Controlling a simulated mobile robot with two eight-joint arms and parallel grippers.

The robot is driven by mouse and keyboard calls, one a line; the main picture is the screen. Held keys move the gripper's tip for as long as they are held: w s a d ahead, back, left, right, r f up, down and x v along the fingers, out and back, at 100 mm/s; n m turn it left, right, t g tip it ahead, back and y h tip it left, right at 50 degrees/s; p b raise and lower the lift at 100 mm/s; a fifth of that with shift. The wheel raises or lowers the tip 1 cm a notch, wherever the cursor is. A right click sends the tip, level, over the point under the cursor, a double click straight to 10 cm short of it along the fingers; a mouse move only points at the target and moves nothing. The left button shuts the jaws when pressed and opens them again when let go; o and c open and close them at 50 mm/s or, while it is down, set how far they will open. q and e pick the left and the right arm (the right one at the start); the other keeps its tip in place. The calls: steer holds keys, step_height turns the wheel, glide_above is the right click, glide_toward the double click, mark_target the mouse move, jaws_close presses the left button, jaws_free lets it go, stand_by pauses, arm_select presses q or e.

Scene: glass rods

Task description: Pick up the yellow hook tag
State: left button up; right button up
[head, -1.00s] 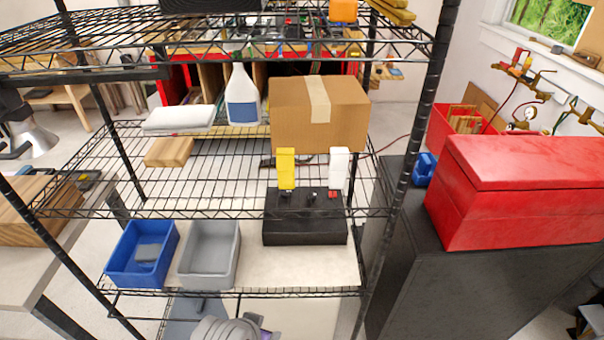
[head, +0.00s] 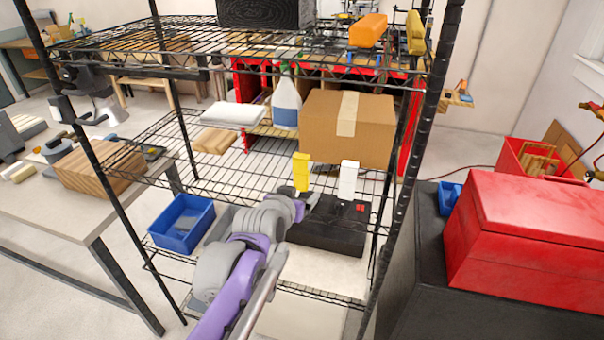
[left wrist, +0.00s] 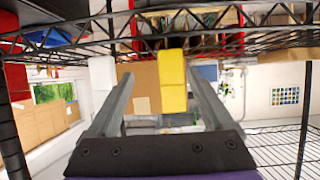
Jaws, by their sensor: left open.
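My left gripper (head: 308,199) reaches in from below, close to the yellow tag's lower end. In the left wrist view the open fingers (left wrist: 159,72) point toward the yellow tag (left wrist: 173,82), which appears between them, nearer the right finger. The white tag (left wrist: 102,75) appears left of the left finger. Whether a finger touches the yellow tag cannot be told. My right gripper is not in view.
Black wire shelving surrounds the tags, with a post (head: 420,125) on the right. A cardboard box (head: 375,129) sits above and behind them. A blue bin (head: 172,240) and a grey bin, partly hidden by my arm, stand left. A red toolbox (head: 530,240) is at right.

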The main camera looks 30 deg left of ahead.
mark_target(300, 178)
arm_select(q)
steer(key=shift+w+a+r, duration=0.25)
steer(key=shift+w+a, duration=0.25)
steer(key=shift+a, duration=0.1)
steer(key=shift+w+a+r, duration=0.25)
steer(key=shift+w+a, duration=0.25)
steer(key=shift+a, duration=0.05)
steer(key=x, duration=0.4)
steer(key=shift+d, duration=0.15)
steer(key=shift+x, duration=2.95)
steer(key=shift+r, duration=0.2)
jaws_close()
